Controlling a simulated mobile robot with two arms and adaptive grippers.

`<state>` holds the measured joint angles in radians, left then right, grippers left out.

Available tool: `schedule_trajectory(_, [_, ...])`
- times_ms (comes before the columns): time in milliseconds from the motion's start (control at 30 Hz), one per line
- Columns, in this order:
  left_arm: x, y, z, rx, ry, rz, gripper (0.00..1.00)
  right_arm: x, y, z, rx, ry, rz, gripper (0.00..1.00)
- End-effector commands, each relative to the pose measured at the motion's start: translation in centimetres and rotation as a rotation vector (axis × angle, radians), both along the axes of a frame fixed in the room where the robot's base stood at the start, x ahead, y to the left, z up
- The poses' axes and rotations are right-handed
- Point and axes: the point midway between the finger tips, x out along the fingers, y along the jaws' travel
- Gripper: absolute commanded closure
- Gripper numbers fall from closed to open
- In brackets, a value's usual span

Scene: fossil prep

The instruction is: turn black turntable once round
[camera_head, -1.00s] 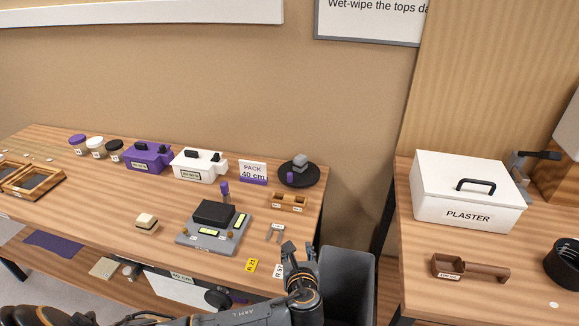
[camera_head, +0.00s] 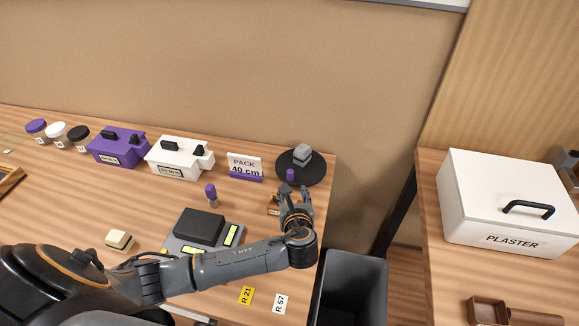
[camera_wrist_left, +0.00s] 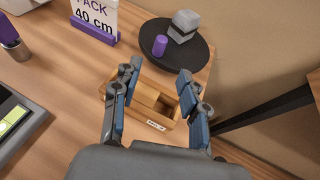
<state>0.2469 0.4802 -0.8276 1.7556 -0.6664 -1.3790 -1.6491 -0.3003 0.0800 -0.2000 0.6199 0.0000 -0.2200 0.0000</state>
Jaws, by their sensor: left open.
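The black turntable (camera_head: 313,174) is a round disc at the back right of the wooden table. A grey stone block (camera_head: 302,154) and a small purple peg (camera_head: 290,175) stand on it. In the left wrist view the turntable (camera_wrist_left: 190,60) is ahead of the fingers. My left gripper (camera_head: 296,193) is open and empty, just in front of the turntable and over the small wooden box (camera_head: 273,205). In the left wrist view the gripper's fingers (camera_wrist_left: 158,85) spread either side of this box (camera_wrist_left: 148,108). My right gripper is out of view.
A "PACK 40 cm" sign (camera_head: 245,167) stands left of the turntable. A grey device with a black top (camera_head: 199,226) lies nearer the front. A dark bin (camera_head: 350,285) stands in the gap beside the table's right edge. A white PLASTER box (camera_head: 490,205) is on the right table.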

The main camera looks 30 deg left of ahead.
Motion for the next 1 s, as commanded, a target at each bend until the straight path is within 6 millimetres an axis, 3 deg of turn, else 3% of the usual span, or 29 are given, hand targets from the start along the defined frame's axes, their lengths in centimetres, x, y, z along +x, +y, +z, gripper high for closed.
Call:
schedule_trajectory(400, [6.7,4.1,-3.1,0.002,-0.001,0.002,0.57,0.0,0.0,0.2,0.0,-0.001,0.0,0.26])
schedule_trajectory(600, [9.1,5.6,-4.3,0.001,-0.001,0.001,0.57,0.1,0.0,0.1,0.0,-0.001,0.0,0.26])
schedule_trajectory(1000, [10.1,6.2,-4.9,-0.002,-0.001,0.0,0.57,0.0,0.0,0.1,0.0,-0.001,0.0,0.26])
